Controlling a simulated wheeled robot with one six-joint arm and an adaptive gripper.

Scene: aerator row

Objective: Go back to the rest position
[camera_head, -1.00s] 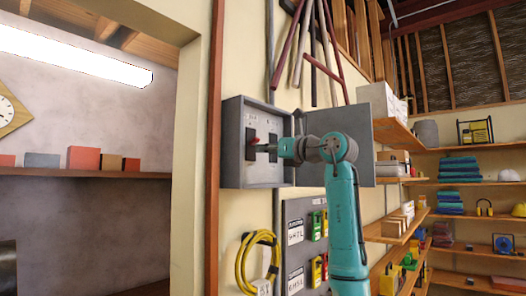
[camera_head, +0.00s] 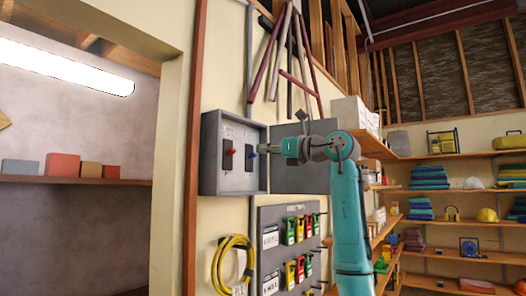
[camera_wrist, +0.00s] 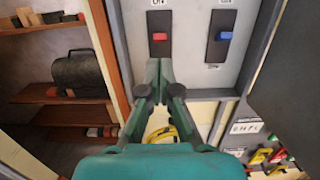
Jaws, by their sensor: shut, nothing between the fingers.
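My gripper (camera_head: 264,148) is shut and empty, in front of the open grey switch box (camera_head: 207,160) on the wall. In the wrist view my gripper's fingertips (camera_wrist: 159,64) are together, below the red switch (camera_wrist: 159,36) and apart from it in the picture. The blue switch (camera_wrist: 226,36) is right of the red one. In the head view the red switch (camera_head: 230,152) and blue switch (camera_head: 249,151) both show, with my gripper beside the blue one. Their gap in depth is hard to tell.
The box's grey door (camera_head: 292,178) stands open to the right, behind my arm. Below are a coiled yellow hose (camera_head: 222,262) and a grey board (camera_head: 268,218) with coloured locks. Shelves (camera_head: 462,190) line the right. A doorway opens at the left.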

